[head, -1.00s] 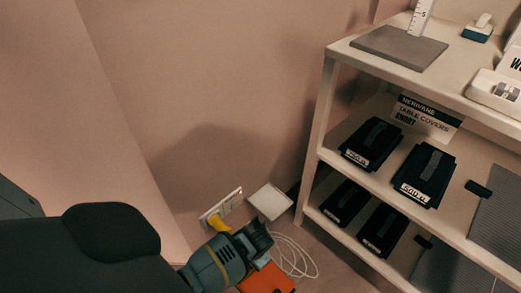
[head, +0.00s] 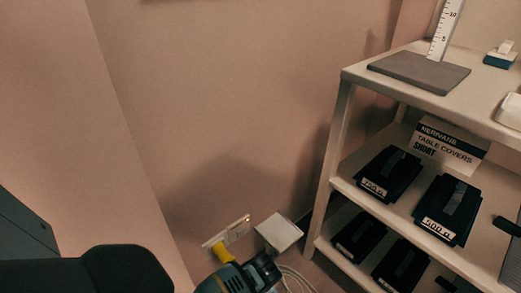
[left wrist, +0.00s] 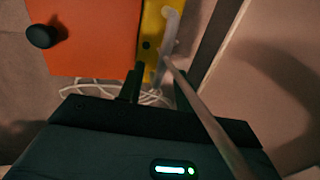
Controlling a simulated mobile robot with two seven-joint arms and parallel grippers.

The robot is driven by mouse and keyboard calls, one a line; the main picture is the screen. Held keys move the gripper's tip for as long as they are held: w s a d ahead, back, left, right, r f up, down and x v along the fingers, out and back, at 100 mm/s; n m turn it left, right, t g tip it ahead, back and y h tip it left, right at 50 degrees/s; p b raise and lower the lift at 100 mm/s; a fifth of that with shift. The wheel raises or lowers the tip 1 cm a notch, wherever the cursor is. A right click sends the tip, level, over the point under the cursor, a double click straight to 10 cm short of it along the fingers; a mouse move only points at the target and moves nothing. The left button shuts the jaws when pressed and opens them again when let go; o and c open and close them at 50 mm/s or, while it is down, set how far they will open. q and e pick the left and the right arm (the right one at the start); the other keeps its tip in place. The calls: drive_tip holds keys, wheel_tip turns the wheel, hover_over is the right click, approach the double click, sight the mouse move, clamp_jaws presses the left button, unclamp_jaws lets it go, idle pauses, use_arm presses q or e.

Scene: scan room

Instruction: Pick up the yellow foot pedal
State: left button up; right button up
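A yellow piece that fits the yellow foot pedal (head: 222,252) shows low by the wall in the head view, mostly hidden by my left arm. In the left wrist view, a yellow strip (left wrist: 151,45) with a dark round spot lies beside an orange panel (left wrist: 95,38) with a black knob. My left gripper (left wrist: 157,85) is open, its two dark fingers apart and pointing toward the yellow strip's near end. I cannot tell whether they touch it. In the head view its fingers are hidden. My right gripper is not in view.
A wall socket plate (head: 226,237), a small white box (head: 279,232) and a white cable (head: 296,277) are close to my left arm. A shelf unit (head: 333,160) with black packs (head: 389,175) stands right. A pale rod (left wrist: 205,115) crosses the left wrist view.

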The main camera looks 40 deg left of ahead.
use_arm(q)
drive_tip(key=f+b, duration=0.1)
drive_tip(key=f, duration=0.1)
drive_tip(key=a+f+b, duration=0.1)
drive_tip(key=f+b, duration=0.1)
drive_tip(key=shift+f, duration=0.15)
clamp_jaws()
idle(1.2)
